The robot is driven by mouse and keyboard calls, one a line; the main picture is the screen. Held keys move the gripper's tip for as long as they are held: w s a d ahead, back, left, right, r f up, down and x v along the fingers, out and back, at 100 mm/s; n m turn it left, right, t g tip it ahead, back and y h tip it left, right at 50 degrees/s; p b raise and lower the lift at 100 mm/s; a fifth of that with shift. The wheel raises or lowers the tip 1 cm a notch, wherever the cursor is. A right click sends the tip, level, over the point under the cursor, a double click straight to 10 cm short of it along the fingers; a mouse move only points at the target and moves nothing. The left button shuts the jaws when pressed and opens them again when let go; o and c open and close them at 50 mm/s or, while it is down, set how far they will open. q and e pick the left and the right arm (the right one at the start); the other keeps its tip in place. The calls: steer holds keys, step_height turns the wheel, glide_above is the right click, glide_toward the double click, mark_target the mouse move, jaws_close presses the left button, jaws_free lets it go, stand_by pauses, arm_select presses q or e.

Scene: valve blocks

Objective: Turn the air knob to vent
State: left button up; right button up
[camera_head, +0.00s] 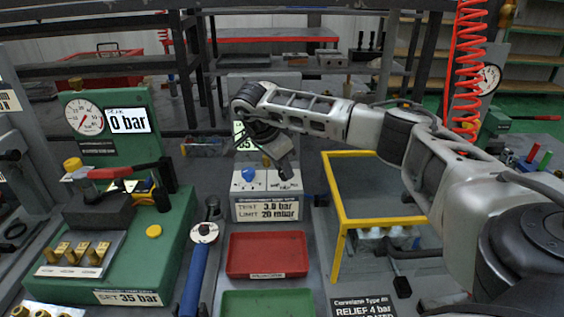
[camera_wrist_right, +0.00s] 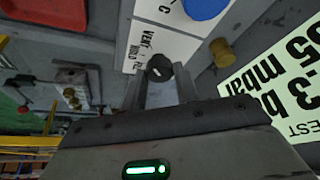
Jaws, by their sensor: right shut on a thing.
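The air knob (camera_wrist_right: 158,68) is a small black knob with a pale mark, on a white panel (camera_wrist_right: 158,35) lettered VENT, HOLD and a partly hidden third word. My right gripper (camera_wrist_right: 158,86) is shut on it, with a finger on either side. In the head view my right gripper (camera_head: 285,171) reaches down to the right part of the test block's white top panel (camera_head: 262,186); the knob itself is hidden there. My left gripper is not in view.
A blue knob (camera_head: 248,174) sits just left of my right gripper. A lit display (camera_wrist_right: 280,85) stands close to the gripper. A red tray (camera_head: 268,253) and green tray (camera_head: 266,303) lie in front. A yellow frame (camera_head: 337,210) stands on the right.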

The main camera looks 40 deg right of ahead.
stand_by(0.4)
steer(key=o, duration=1)
steer(key=p+v, duration=0.1)
steer(key=v, duration=1.5)
steer(key=shift+d, duration=0.15)
